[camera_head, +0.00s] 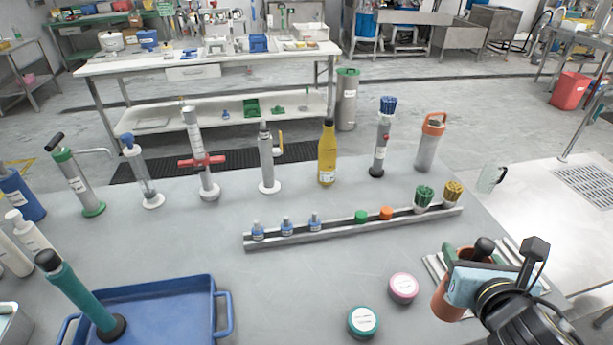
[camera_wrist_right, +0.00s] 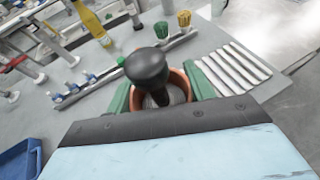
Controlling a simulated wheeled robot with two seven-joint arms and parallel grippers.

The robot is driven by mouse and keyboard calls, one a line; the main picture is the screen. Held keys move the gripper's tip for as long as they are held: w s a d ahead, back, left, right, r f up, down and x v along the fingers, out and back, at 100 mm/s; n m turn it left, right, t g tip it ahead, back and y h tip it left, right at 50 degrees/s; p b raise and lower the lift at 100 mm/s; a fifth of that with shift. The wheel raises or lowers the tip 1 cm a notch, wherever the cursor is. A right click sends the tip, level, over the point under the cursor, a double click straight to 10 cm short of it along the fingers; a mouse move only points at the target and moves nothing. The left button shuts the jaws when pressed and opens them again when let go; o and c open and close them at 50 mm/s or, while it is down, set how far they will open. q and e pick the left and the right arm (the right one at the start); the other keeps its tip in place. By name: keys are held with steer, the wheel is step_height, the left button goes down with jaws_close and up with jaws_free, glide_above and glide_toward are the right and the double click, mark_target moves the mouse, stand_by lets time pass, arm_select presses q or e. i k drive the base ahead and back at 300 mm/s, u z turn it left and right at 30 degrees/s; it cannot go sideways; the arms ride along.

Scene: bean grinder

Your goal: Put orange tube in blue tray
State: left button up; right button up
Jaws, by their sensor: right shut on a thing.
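The orange tube (camera_head: 444,303) is a brown-orange cylinder with a black knob, at the lower right in the head view. My right gripper (camera_head: 473,262) is shut on it. In the right wrist view the tube's orange rim and black knob (camera_wrist_right: 147,68) sit between green fingers (camera_wrist_right: 160,95). The tube is roughly upright; I cannot tell how far its bottom is from the table. The blue tray (camera_head: 218,283) lies at the front left, partly cut off by the picture edge. A teal tube with a black base (camera_head: 85,295) stands in it. My left gripper is not in view.
A ridged white rack (camera_head: 434,268) lies beside my right gripper. A long rail (camera_head: 350,230) with small items lies behind. Tall tubes and bottles line the far edge.

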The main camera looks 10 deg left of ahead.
mark_target(151, 323)
steer(key=z, duration=0.2)
steer(key=k, duration=1.8)
steer(key=u, duration=0.9)
steer(key=i, duration=1.65)
